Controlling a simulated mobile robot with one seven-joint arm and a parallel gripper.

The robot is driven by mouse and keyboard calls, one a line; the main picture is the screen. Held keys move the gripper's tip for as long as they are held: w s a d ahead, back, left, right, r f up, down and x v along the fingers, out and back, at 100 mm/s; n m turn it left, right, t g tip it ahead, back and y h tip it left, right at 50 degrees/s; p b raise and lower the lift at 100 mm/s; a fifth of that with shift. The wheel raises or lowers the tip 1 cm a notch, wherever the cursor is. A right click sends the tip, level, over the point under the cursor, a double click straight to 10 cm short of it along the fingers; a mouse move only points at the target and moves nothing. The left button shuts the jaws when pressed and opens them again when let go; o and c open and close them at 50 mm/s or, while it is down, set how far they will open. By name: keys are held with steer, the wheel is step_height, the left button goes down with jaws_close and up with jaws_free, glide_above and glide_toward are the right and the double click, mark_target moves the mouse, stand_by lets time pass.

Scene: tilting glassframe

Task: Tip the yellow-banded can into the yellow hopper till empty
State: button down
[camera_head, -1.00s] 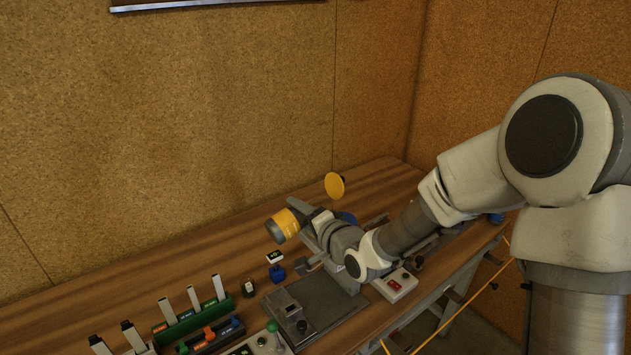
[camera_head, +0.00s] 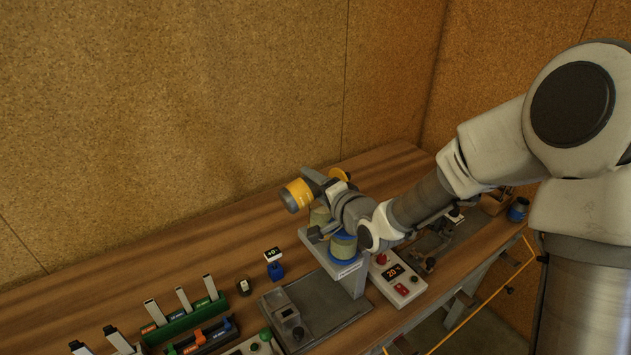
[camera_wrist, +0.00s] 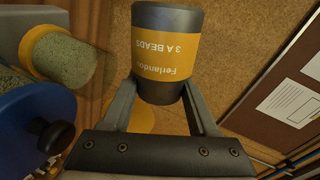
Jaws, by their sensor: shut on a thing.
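The yellow-banded can (camera_head: 298,194) is dark with a yellow label and hangs in the air, tilted, one dark end towards the lower left. My gripper (camera_head: 314,184) is shut on it; in the wrist view the can (camera_wrist: 167,45) sits between both fingers (camera_wrist: 160,92), label upside down. Its mouth and contents are hidden. The yellow hopper (camera_head: 340,174) shows as a yellow rim behind my wrist, to the right of the can. A yellow surface (camera_wrist: 140,119) shows beyond my fingers in the wrist view; I cannot tell whether it is the hopper.
A blue-rimmed part (camera_head: 343,262) with a cylinder of greenish grains (camera_head: 343,246) stands beneath my wrist. A red-button control box (camera_head: 398,280) is to its right.

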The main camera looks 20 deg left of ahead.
steer(key=shift+b, duration=0.45)
steer(key=shift+s+n+b, duration=0.1)
steer(key=shift+n+b, duration=0.6)
steer(key=shift+b, duration=0.3)
steer(key=r+n+t+h+b, duration=0.1)
steer(key=n+b, duration=0.1)
steer(key=b, duration=0.3)
steer(key=shift+r+n, duration=0.1)
steer(key=shift+n, duration=0.2)
steer(key=r+n+t+b, duration=0.1)
steer(key=n+b, duration=0.1)
steer(key=b, duration=0.4)
steer(key=shift+n, duration=0.4)
step_height(320, 180, up, 4)
steer(key=n+t+b, duration=0.1)
steer(key=n+b, duration=0.1)
steer(key=b, duration=0.1)
steer(key=n+b, duration=0.2)
steer(key=b, duration=0.1)
steer(key=shift+d+f+t+b, duration=0.1)
steer(key=shift+d+t+b, duration=0.05)
steer(key=shift+t+b, duration=0.25)
steer(key=shift+r+n+t+b, duration=0.3)
steer(key=shift+r+n+b, duration=0.6)
steer(key=shift+n, duration=0.2)
